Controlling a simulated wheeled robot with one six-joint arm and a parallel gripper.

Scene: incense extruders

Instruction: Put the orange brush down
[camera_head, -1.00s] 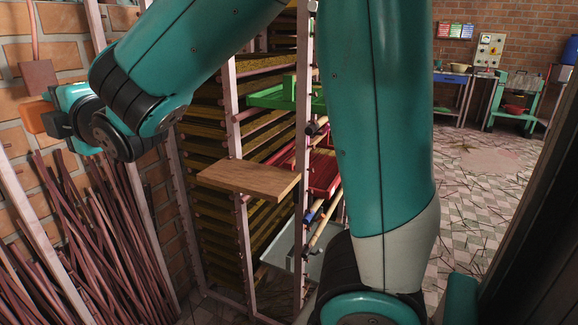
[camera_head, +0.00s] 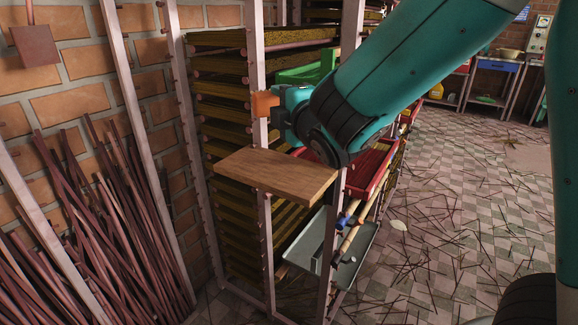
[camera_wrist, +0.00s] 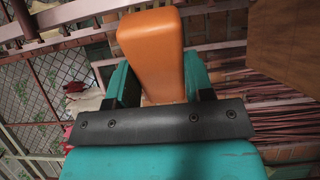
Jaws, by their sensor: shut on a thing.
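The orange brush (camera_wrist: 152,50) is between the fingers of my gripper (camera_wrist: 158,88) in the wrist view, and the fingers are shut on it. Only its smooth orange block shows there; bristles cannot be made out. In the head view the orange brush (camera_head: 266,103) sticks out to the left of my gripper (camera_head: 280,104). It is in front of a pale rack post, above a bare wooden board (camera_head: 276,174) that juts from the rack. The brush appears apart from the board.
A tall rack (camera_head: 258,225) holds several stacked trays. A green tray (camera_head: 304,74), a red tray (camera_head: 368,168) and a grey tray (camera_head: 355,262) sit on its right side. Long dark sticks (camera_head: 105,225) lean at the left by the brick wall.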

